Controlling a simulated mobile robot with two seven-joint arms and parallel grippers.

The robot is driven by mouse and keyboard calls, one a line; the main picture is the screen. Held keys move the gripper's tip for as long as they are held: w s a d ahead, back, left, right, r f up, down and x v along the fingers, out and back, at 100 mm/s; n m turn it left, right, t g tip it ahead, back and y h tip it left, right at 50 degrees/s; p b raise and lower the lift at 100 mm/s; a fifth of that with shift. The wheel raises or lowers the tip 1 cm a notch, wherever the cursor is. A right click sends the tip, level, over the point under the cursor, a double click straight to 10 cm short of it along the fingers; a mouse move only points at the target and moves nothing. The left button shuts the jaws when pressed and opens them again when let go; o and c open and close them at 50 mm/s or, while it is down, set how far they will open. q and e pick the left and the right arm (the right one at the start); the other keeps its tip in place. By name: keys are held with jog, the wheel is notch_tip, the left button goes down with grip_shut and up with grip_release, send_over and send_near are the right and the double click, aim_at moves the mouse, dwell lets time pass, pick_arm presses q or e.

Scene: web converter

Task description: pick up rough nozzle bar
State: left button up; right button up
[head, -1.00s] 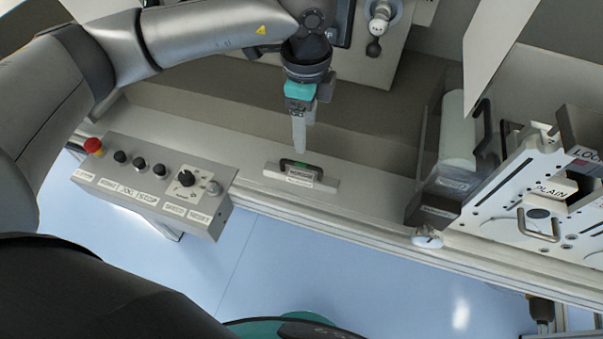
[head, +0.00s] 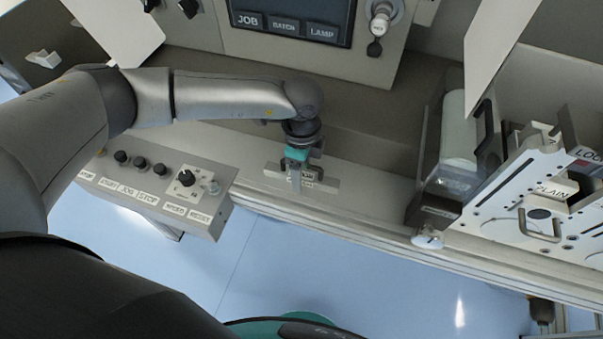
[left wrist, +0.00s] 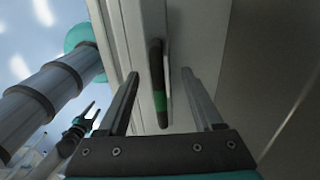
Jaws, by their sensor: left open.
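The nozzle bar (head: 329,184) is a light grey bar with a label and a dark handle, lying on the machine ledge. Its label is partly covered and too small to read. In the left wrist view its black handle (left wrist: 156,62) has a green mark. My left gripper (head: 296,184) is over the bar in the head view, fingers pointing down. In the left wrist view my left gripper (left wrist: 161,73) is open, with the handle showing between its two fingers; contact cannot be told. What looks like my right gripper (left wrist: 88,117) shows small at the lower left there.
A control box (head: 160,190) with knobs stands left of the bar. A roller unit (head: 458,130) and a white plate with a handle marked PLAIN (head: 560,215) are at the right. A screen (head: 290,20) is behind. The ledge (head: 380,195) right of the bar is clear.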

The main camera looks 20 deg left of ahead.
pick_arm(q)
jog(key=shift+f, duration=0.35)
jog(key=shift+c, duration=0.3)
grip_shut()
jog(key=shift+r, duration=0.1)
dwell(0.8)
